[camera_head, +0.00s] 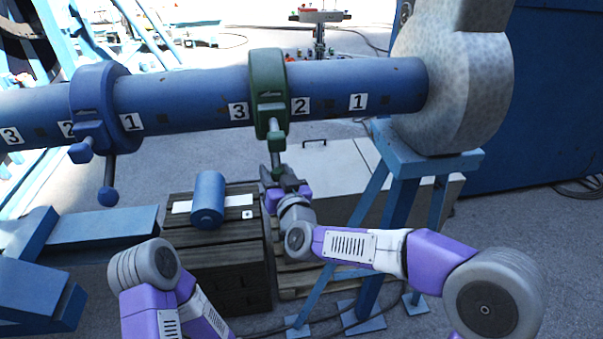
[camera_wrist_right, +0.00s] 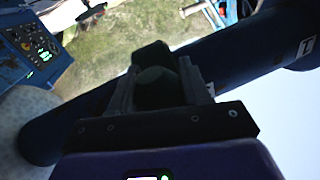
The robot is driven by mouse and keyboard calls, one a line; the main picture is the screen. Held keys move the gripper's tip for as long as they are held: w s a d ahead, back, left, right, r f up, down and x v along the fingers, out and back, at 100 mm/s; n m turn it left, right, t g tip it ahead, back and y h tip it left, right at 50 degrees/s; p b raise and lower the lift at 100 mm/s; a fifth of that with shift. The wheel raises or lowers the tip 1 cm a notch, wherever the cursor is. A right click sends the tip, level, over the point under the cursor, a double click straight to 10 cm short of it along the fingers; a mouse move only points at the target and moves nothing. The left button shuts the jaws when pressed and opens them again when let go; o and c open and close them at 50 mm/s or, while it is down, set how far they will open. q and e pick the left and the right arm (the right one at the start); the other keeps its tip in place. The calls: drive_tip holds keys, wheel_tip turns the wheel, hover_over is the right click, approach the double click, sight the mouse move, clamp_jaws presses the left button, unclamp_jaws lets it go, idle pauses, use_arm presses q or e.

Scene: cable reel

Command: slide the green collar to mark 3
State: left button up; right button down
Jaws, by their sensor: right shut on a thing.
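The green collar (camera_head: 267,85) is around the blue pipe (camera_head: 190,98), between the mark 3 plate (camera_head: 238,111) on its left and the mark 2 plate (camera_head: 300,106) on its right. Its handle (camera_head: 276,150) hangs below the pipe. My right gripper (camera_head: 277,178) is below the collar and shut on the lower end of this handle. In the right wrist view a dark green knob (camera_wrist_right: 158,85) sits between the fingers. The mark 1 plate (camera_head: 358,102) is farther right. My left arm shows at the lower left; its gripper is out of view.
A blue collar (camera_head: 92,92) with its own handle is around the pipe at the left. A grey speckled end housing (camera_head: 452,95) and blue stand (camera_head: 402,165) are at the right. A blue cylinder (camera_head: 208,198) lies on a dark crate (camera_head: 228,260) below.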

drive_tip(key=shift+s+a+r, duration=0.1)
drive_tip(key=shift+a+r, duration=0.05)
drive_tip(key=shift+a, duration=0.2)
drive_tip(key=shift+d, duration=0.1)
drive_tip(key=c, duration=0.8)
unclamp_jaws()
drive_tip(key=shift+o, duration=1.3)
drive_tip(key=shift+a, duration=0.2)
drive_tip(key=shift+d, duration=0.1)
drive_tip(key=shift+s+d, duration=0.1)
drive_tip(key=b+v, duration=0.2)
drive_tip(key=v, duration=0.5)
drive_tip(key=shift+s, duration=0.2)
